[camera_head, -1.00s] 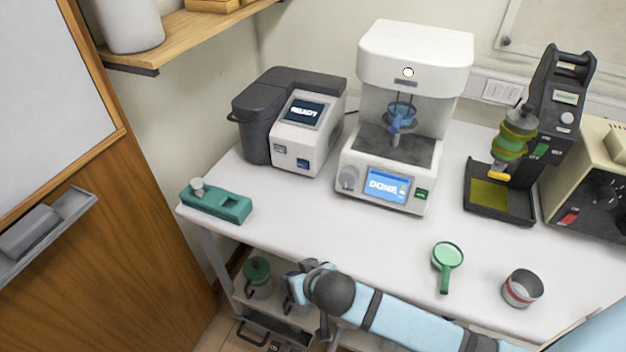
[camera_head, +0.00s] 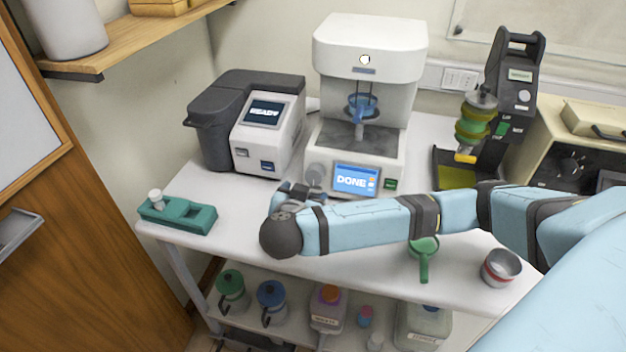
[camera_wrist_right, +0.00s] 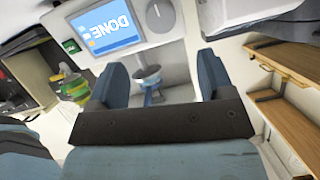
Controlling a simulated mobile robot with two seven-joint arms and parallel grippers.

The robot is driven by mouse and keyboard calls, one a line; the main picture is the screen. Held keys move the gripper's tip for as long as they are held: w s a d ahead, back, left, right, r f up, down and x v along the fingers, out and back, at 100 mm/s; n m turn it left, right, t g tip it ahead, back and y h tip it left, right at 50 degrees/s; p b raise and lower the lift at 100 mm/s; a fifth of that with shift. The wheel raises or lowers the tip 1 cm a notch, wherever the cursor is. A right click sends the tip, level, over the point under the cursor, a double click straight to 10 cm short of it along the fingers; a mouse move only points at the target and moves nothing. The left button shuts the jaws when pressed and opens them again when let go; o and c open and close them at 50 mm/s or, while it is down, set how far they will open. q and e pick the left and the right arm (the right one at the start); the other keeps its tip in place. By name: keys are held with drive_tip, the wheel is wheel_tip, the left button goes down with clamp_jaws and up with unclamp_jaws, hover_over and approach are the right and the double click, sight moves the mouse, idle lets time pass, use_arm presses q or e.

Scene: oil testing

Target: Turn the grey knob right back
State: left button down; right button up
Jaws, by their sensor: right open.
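The grey knob (camera_head: 316,175) is a round dial on the front of the white testing machine (camera_head: 370,45), left of its blue "DONE" screen (camera_head: 356,180). My right gripper (camera_head: 299,189) is just in front of and slightly left of the knob, partly blocking its lower edge. In the right wrist view, the fingers (camera_wrist_right: 162,60) are spread with no object gripped. The knob (camera_wrist_right: 160,14), with a pale line on its face, shows there beyond the fingertips, apart from them. My left gripper is not in view.
A grey device showing "READY" (camera_head: 265,115) stands left of the machine. A green holder (camera_head: 177,214) is at the table's left end.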

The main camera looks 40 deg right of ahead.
sight(314, 178)
drive_tip(key=p+x, duration=0.1)
drive_tip(key=x, duration=1.1)
drive_tip(key=c, duration=0.9)
